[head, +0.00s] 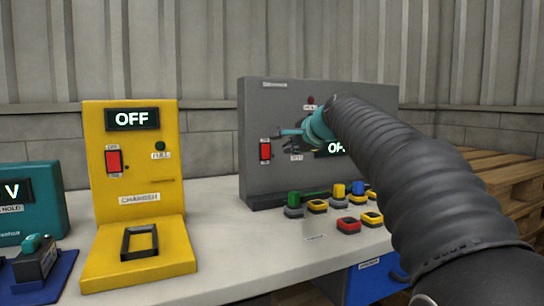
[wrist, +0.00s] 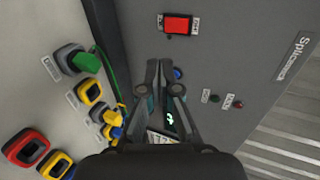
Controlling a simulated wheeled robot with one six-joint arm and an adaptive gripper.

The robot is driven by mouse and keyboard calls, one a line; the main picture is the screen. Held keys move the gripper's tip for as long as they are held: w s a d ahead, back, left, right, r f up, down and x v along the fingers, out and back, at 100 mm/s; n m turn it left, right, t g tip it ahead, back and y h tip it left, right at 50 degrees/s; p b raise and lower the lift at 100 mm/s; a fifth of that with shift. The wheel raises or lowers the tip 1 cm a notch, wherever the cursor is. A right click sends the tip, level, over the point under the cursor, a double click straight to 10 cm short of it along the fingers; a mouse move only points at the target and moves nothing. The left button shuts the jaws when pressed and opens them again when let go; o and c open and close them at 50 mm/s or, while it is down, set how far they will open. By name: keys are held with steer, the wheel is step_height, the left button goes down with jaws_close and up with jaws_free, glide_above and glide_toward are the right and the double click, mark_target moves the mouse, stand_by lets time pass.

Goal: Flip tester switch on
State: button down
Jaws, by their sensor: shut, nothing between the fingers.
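The tester is a grey upright panel (head: 345,98) on the bench, with a red rocker switch (head: 265,151) on its left side. Its lit display (head: 330,149) reads "OF", the rest hidden behind my arm. In the wrist view the switch (wrist: 178,24) is at the top, beyond my fingertips. My gripper (head: 280,133) is shut and empty in front of the panel, its tips a little above and right of the switch in the head view. In the wrist view my gripper (wrist: 159,64) points toward the panel. I cannot tell whether it touches the panel.
A yellow charger (head: 132,205) with its own red switch (head: 113,161) and an "OFF" display stands left. A teal meter (head: 30,215) is at far left. Several coloured connectors (head: 348,225) sit before the panel. A blue drawer (head: 375,280) is below the bench; pallets (head: 500,180) stand right.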

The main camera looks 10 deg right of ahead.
steer(key=p, duration=0.1)
glide_toward(267, 158)
steer(key=x, duration=0.5)
steer(key=shift+p+x, duration=0.35)
steer(key=shift+x, duration=0.55)
steer(key=shift+a, duration=0.1)
